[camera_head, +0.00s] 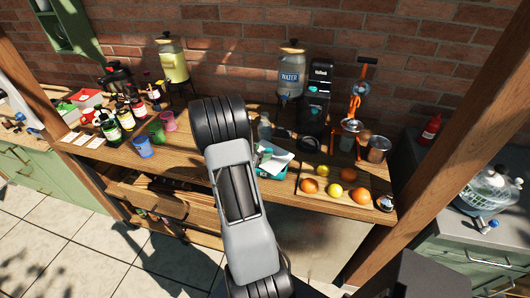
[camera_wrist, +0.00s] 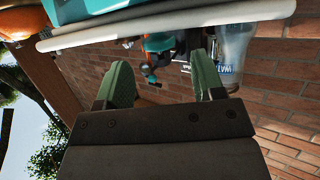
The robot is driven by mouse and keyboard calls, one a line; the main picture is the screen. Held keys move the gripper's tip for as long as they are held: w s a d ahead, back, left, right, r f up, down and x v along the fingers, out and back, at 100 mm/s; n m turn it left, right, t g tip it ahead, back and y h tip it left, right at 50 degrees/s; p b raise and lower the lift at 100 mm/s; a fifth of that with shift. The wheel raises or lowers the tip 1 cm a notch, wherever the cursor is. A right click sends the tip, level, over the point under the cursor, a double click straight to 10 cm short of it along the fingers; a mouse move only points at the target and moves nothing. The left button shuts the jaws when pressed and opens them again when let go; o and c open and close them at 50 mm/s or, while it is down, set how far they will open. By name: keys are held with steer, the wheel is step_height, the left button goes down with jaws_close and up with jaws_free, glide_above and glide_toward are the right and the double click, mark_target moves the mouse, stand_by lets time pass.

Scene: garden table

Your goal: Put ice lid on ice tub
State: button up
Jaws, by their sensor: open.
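In the head view a teal, box-like thing (camera_head: 271,173) stands on the table just right of my arm; I take it for the ice tub. A pale flat piece (camera_head: 279,158) lies at a slant over it, perhaps the ice lid; my arm partly hides both. In the wrist view, teal (camera_wrist: 100,8) and a long white edge (camera_wrist: 180,20) cross the top, close to the camera. My gripper (camera_wrist: 162,72) shows there as two green fingers, apart, with nothing held between them. The white edge lies just beyond the fingertips, and I cannot tell whether they touch. The head view hides the gripper.
Oranges and lemons lie on a board (camera_head: 318,193) to the right. Behind stand a water dispenser (camera_head: 291,73), a black machine (camera_head: 316,98) and an orange press (camera_head: 358,95). A clear bottle (camera_head: 264,127) is close to my arm. Bottles and cups crowd the left.

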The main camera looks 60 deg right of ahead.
steer(key=w+a+r+n+t+y, duration=0.2)
steer(key=w+a+r+n+t, duration=0.15)
steer(key=w+a+t, duration=0.35)
steer(key=w+a+r+n+t+y+b, duration=0.1)
steer(key=w+a+r+n+t+y, duration=0.25)
steer(key=a, duration=0.55)
steer(key=w+a+r+n+t+y, duration=0.1)
steer(key=w+a+r+n+t, duration=0.25)
steer(key=w+a+r, duration=0.35)
steer(key=s+a+r+n+y, duration=0.1)
steer(key=s+a+n+y, duration=0.3)
steer(key=a, duration=0.4)
steer(key=s+a+n+y, duration=0.3)
steer(key=s+a+y, duration=0.1)
steer(key=a, duration=0.4)
steer(key=s+f+n+g+h, duration=0.1)
steer(key=s+n+g, duration=0.2)
steer(key=s, duration=0.8)
steer(key=shift+s+a+n+g, duration=0.35)
steer(key=shift+a+g, duration=0.1)
steer(key=shift+g, duration=0.75)
